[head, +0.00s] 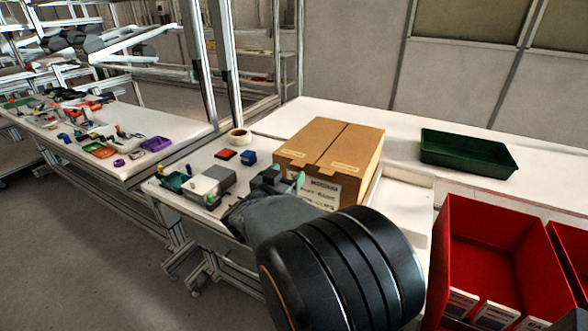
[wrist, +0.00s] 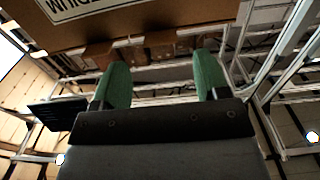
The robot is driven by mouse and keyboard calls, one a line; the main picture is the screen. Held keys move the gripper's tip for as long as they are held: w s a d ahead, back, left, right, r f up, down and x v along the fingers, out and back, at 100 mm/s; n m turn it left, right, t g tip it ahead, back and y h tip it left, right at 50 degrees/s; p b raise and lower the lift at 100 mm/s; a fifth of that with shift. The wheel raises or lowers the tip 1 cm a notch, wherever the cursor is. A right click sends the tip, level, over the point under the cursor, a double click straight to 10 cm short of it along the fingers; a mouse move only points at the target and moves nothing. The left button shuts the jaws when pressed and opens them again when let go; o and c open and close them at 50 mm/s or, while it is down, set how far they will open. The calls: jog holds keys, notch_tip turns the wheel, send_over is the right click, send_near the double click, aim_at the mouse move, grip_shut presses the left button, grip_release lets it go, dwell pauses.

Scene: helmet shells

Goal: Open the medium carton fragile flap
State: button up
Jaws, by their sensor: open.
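A brown cardboard carton (head: 335,143) stands on the white bench in the head view, with its top flaps lying flat and a seam across the top. A printed label is on its near side, partly hidden by my arm. My gripper (head: 284,182) is at the carton's near left side, close to it; whether it touches cannot be told. In the wrist view my gripper (wrist: 160,85) has its two green fingertips wide apart with nothing between them. The carton's wall (wrist: 180,17) and part of its label fill the top of that view, beyond the fingertips.
A dark green tray (head: 468,153) sits right of the carton. Red bins (head: 497,250) stand at the lower right. A grey box (head: 207,185), a tape roll (head: 239,136) and a blue block (head: 250,157) lie left of the carton. Bare bench lies behind the carton.

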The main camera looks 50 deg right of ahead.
jog(key=shift+x, duration=2.35)
